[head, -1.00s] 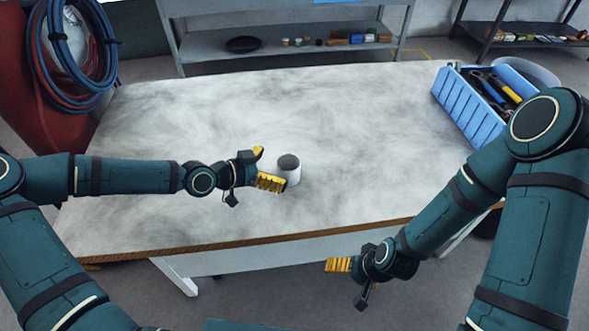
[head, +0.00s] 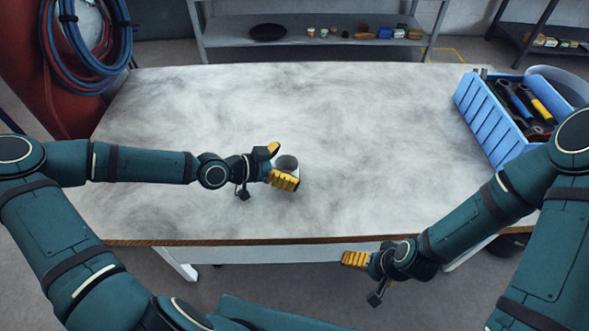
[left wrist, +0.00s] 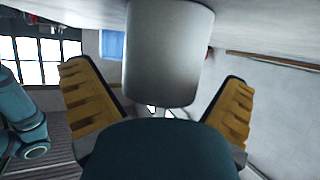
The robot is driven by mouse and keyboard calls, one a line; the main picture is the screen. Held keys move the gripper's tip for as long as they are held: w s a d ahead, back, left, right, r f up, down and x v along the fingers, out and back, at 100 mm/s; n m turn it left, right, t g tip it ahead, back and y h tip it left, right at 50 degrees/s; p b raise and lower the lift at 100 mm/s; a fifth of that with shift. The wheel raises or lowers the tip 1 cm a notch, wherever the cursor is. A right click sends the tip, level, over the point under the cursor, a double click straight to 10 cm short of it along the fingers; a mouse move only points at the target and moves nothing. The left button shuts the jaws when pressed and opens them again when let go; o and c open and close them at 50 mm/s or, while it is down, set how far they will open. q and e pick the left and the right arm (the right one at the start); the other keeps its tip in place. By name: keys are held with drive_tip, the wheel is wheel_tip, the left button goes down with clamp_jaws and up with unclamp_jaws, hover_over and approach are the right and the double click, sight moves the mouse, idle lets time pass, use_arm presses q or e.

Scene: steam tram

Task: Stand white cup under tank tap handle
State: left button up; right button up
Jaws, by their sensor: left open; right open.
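The white cup (head: 288,162) stands upright on the worktable, a little left of its middle. My left gripper (head: 279,165) is open at the cup, with one yellow finger on its far side and the other on its near side, hiding part of it. In the left wrist view the cup (left wrist: 168,55) shows between the two spread fingers of my left gripper (left wrist: 157,78), with gaps at both sides. My right gripper (head: 354,259) is open and empty, in front of the table's front edge. I cannot make out a tank tap handle in these views.
The worktable (head: 390,130) is mostly clear. A blue toolbox (head: 490,118) with tools stands at its right end. A red body (head: 62,95) with coiled hoses (head: 88,62) is at the far left. A grey shelf (head: 320,38) with small items stands behind.

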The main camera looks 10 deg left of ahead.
use_arm(q)
drive_tip(key=c, duration=1.3)
